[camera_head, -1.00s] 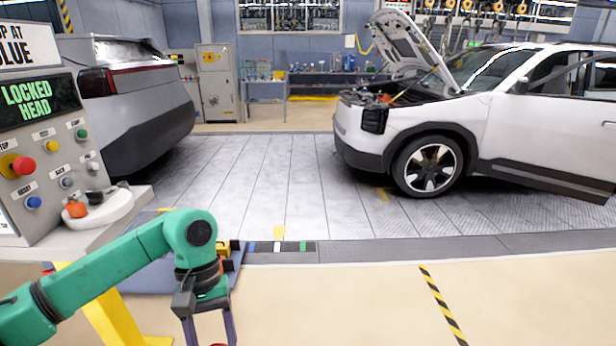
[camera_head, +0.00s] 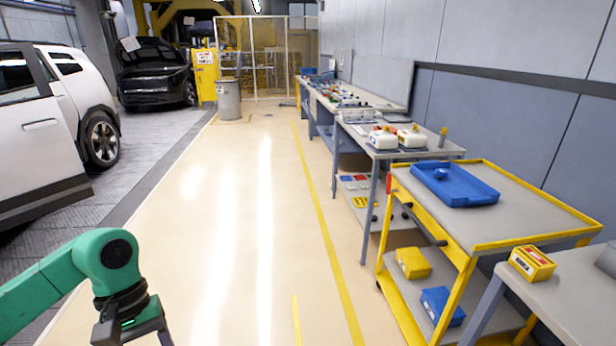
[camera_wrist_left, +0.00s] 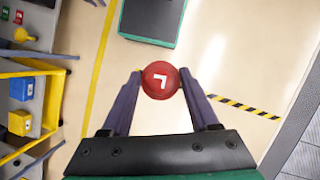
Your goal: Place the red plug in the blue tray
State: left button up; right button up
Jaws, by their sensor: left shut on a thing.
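The red plug (camera_wrist_left: 160,80) is round with a white mark on its top. In the left wrist view my left gripper (camera_wrist_left: 160,88) is shut on it, one finger on each side, held above the floor. In the head view my left gripper (camera_head: 135,338) is at the lower left, its fingertips cut off by the frame edge, and the plug does not show there. The blue tray (camera_head: 455,184) lies on the top of the yellow-framed cart to the right, well away from my gripper. A small blue thing is in the tray. My right gripper is not in view.
The yellow cart (camera_head: 545,205) has yellow and blue boxes on its lower shelf. A grey table (camera_head: 590,290) with a yellow box (camera_head: 532,263) stands at front right. Benches line the wall behind. Open floor (camera_head: 230,230) lies between my arm and the cart.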

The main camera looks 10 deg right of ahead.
aim_at(459, 194)
jog(key=i+z, duration=0.35)
jog(key=i, duration=0.15)
jog(key=i+j+z, duration=0.1)
jog(key=i+z, duration=0.2)
jog(key=i, duration=0.2)
jog(key=i+j+z, duration=0.2)
jog(key=i+z, duration=0.15)
jog(key=i, duration=0.15)
